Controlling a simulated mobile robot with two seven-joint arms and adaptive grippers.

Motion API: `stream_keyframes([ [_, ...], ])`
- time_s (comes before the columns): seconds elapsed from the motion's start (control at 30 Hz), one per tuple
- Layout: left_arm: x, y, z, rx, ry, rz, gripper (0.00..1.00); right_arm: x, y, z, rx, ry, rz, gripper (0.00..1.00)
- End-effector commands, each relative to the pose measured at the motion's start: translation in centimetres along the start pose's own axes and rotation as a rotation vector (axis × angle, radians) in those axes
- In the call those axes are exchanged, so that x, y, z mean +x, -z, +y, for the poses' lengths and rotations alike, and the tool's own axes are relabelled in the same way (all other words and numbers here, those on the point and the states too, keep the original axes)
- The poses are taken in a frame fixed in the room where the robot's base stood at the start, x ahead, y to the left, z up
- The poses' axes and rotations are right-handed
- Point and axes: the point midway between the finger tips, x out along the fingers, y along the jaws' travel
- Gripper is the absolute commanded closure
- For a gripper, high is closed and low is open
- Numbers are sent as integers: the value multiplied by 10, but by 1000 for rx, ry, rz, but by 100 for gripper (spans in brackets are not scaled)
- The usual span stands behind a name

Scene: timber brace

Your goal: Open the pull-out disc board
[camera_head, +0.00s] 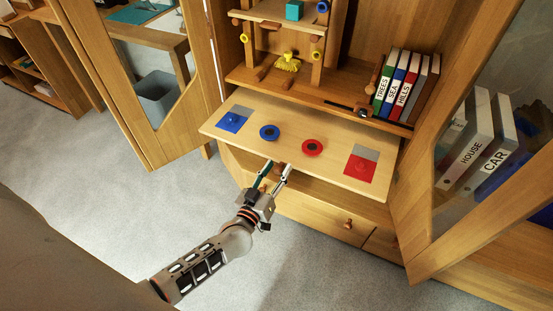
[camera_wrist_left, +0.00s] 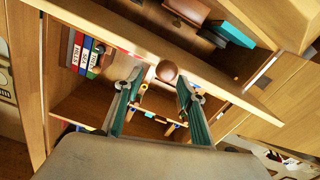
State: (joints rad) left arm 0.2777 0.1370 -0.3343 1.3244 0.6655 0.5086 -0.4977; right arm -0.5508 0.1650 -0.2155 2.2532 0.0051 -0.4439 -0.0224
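The pull-out disc board (camera_head: 291,147) is a light wooden shelf sticking out of the cabinet below the bookshelf. On it are a blue disc (camera_head: 269,132), a red disc (camera_head: 312,147), and blue (camera_head: 231,121) and red (camera_head: 361,170) squares, each beside a grey patch. My left gripper (camera_head: 277,165) is at the board's front edge, near its middle. In the left wrist view its fingers (camera_wrist_left: 160,84) are apart, with a round wooden knob (camera_wrist_left: 167,70) showing near the tips between them and space on both sides. My right gripper is not in view.
A cabinet door stands open on each side, the left (camera_head: 146,123) and the right (camera_head: 465,170). Drawers (camera_head: 315,211) with knobs lie below the board. Binders (camera_head: 401,87) stand on the shelf behind. The grey carpet (camera_head: 75,179) is clear at the left.

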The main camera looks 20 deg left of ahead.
Motion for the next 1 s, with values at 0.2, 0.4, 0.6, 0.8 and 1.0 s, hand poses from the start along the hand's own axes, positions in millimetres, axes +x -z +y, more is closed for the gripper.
stream_keyframes([
  [0.2, 0, 37, 10, -4, 1, 3, 61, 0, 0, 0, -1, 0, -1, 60],
  [0.4, 0, 63, 18, -3, 1, 1, 61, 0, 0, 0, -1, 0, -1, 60],
  [0.6, -1, 74, 20, 0, 0, 0, 61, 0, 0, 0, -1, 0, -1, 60],
  [0.8, 0, 74, 20, 1, 0, -1, 61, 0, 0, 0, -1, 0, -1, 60],
  [1.0, 0, 74, 20, 1, 0, -1, 61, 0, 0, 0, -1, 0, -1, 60],
])
